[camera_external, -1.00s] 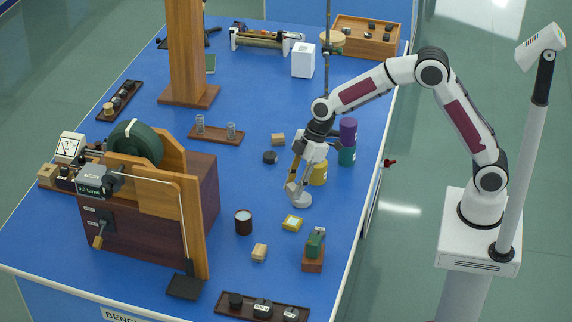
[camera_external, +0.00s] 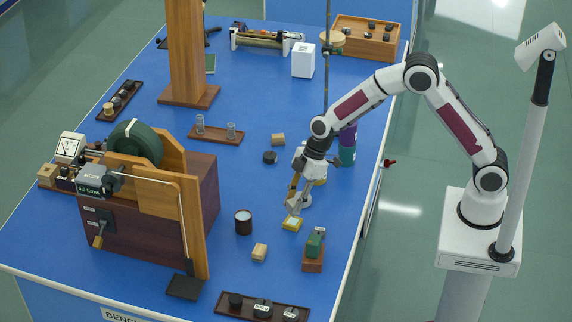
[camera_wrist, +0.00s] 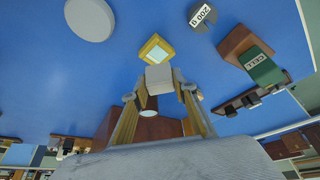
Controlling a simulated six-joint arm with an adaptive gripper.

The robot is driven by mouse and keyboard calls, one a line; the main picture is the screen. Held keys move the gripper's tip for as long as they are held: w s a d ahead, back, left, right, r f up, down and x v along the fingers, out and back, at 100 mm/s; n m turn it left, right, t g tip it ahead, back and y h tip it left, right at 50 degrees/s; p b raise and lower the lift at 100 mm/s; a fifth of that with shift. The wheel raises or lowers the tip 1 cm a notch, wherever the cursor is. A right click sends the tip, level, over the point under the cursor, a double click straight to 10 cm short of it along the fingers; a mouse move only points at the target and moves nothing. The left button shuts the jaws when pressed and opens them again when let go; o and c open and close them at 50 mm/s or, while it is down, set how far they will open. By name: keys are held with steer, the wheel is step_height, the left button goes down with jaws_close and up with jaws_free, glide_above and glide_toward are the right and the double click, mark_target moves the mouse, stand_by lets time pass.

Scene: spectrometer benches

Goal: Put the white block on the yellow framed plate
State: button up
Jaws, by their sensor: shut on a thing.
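My gripper (camera_external: 294,203) is shut on the white block (camera_wrist: 159,78), which sits between its fingertips in the wrist view. In the external view the block is small and hard to separate from the fingers. The yellow framed plate (camera_external: 292,224) lies on the blue bench just in front of the gripper. In the wrist view the plate (camera_wrist: 156,48) shows a yellow rim and paler middle, just beyond the block, whose near side covers its closest corner. Whether block and plate touch cannot be told.
A pale round disc (camera_wrist: 90,18) lies beside the gripper. Purple and teal cylinders (camera_external: 347,155) stand behind.

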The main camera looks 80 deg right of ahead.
steer(key=shift+f, duration=1.65)
steer(key=shift+f, duration=0.15)
steer(key=o, duration=1.1)
steer(key=shift+c, duration=0.2)
steer(key=shift+r, duration=0.2)
steer(key=v, duration=1.2)
